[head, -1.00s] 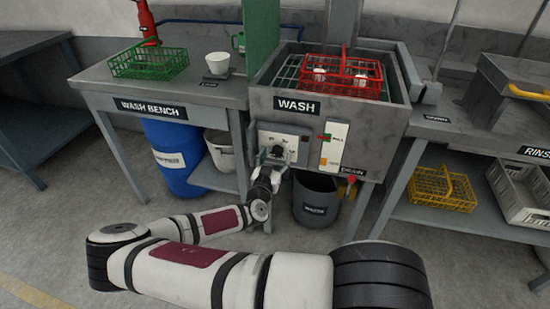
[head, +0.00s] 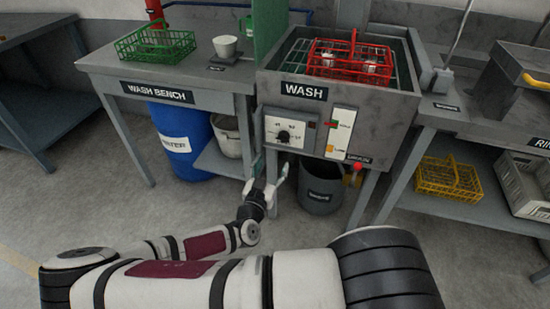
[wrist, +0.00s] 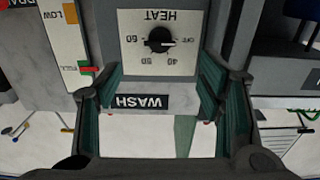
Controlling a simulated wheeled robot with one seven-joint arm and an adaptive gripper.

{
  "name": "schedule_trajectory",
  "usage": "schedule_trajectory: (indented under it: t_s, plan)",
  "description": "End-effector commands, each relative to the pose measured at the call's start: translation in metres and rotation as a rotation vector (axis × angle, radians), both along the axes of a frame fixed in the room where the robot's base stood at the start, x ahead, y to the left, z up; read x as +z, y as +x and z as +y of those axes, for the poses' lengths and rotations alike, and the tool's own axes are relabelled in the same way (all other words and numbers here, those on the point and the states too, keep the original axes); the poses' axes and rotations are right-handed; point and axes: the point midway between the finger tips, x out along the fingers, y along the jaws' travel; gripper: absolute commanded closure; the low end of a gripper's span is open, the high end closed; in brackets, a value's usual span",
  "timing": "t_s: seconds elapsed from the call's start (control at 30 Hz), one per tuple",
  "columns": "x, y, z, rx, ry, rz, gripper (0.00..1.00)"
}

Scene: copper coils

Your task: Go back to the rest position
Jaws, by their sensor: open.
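My gripper (head: 270,172) is open and empty. In the head view it stands low in front of the wash tank (head: 336,110), a little below the heat dial (head: 284,136) and apart from it. In the wrist view, which looks upside down, my gripper (wrist: 160,74) has its two green-padded fingers spread wide with nothing between them. The heat dial (wrist: 160,40) on its white plate shows ahead, beyond the fingertips. My arm reaches out low from the bottom of the head view.
A red basket (head: 350,64) sits in the wash tank. A blue barrel (head: 182,140) and a grey bucket (head: 321,188) stand below. A yellow basket (head: 448,178) is on the right shelf.

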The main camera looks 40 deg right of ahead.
Motion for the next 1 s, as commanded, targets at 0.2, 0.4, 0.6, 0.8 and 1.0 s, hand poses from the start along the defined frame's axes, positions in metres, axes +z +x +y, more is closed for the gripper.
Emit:
schedule_trajectory:
  t_s: [0.2,0.4,0.6,0.8,1.0]
  plan:
    - [0.0,-0.005,0.005,-0.001,0.0,0.0,0.38]
    - [0.0,-0.004,0.005,-0.001,0.0,0.0,0.38]
    - [0.0,-0.004,0.005,-0.001,0.0,0.0,0.38]
    - [0.007,-0.008,0.005,-0.044,0.075,-0.088,0.38]
    - [0.035,-0.025,0.007,-0.216,0.329,-0.438,0.38]
